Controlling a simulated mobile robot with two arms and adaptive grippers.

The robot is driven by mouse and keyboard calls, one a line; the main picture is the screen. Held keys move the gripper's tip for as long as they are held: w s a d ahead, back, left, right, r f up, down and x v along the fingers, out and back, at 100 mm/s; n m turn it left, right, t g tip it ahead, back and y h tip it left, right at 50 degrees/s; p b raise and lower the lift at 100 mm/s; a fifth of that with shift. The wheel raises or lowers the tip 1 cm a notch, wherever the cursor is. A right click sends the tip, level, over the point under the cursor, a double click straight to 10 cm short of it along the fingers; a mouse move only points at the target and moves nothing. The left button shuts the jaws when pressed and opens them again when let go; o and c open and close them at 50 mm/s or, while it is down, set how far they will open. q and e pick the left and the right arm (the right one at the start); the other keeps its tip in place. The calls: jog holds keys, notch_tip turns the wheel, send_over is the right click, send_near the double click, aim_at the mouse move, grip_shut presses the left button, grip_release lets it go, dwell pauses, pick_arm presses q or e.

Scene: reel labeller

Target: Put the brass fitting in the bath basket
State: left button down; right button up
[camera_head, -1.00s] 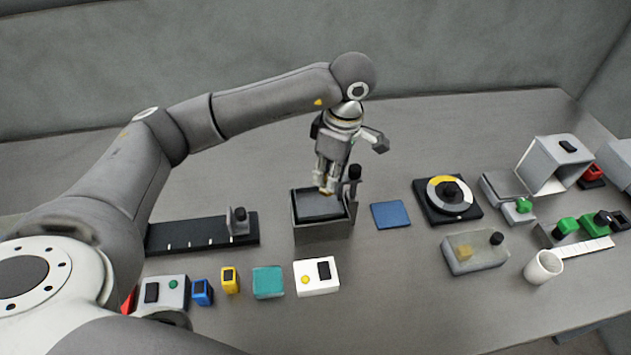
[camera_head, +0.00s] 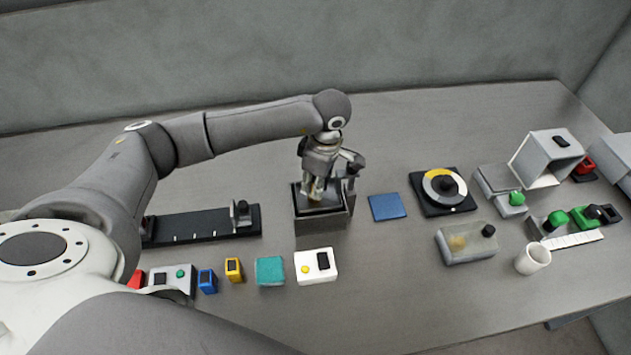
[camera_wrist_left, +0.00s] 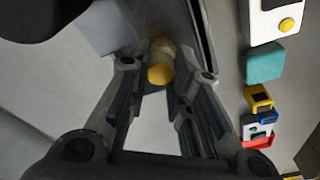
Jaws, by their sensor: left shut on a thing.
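The brass fitting (camera_wrist_left: 160,64) is a short yellow piece held between the fingertips of my left gripper (camera_wrist_left: 158,72) in the left wrist view. In the head view my left gripper (camera_head: 315,194) points down over the open grey box (camera_head: 323,224) with a dark interior, which looks like the bath basket. The fingertips are at or just inside its opening; the exact height above its floor cannot be told. The fitting is mostly hidden by the fingers there. My right gripper is not in view.
A dark post (camera_head: 354,162) stands by the box's right rear. A blue pad (camera_head: 387,207) and a round dial (camera_head: 444,187) lie to the right. A black rail (camera_head: 195,228) lies left. A white switch box (camera_head: 316,265) and teal block (camera_head: 270,271) are in front.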

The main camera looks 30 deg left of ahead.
pick_arm(q)
jog(key=c, duration=1.3)
grip_release()
jog(key=shift+f, duration=0.1)
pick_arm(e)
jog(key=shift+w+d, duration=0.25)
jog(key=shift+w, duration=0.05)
pick_arm(q)
jog(key=shift+r, duration=0.35)
jog(key=r+b, duration=0.1)
jog(key=r, duration=0.2)
jog(key=d+r+b, duration=0.1)
jog(key=r, duration=0.3)
jog(key=r+b, duration=0.2)
jog(key=r, duration=0.2)
jog(key=shift+w+d+r, duration=0.15)
jog(key=shift+d+r, duration=0.05)
jog(key=shift+r, duration=0.05)
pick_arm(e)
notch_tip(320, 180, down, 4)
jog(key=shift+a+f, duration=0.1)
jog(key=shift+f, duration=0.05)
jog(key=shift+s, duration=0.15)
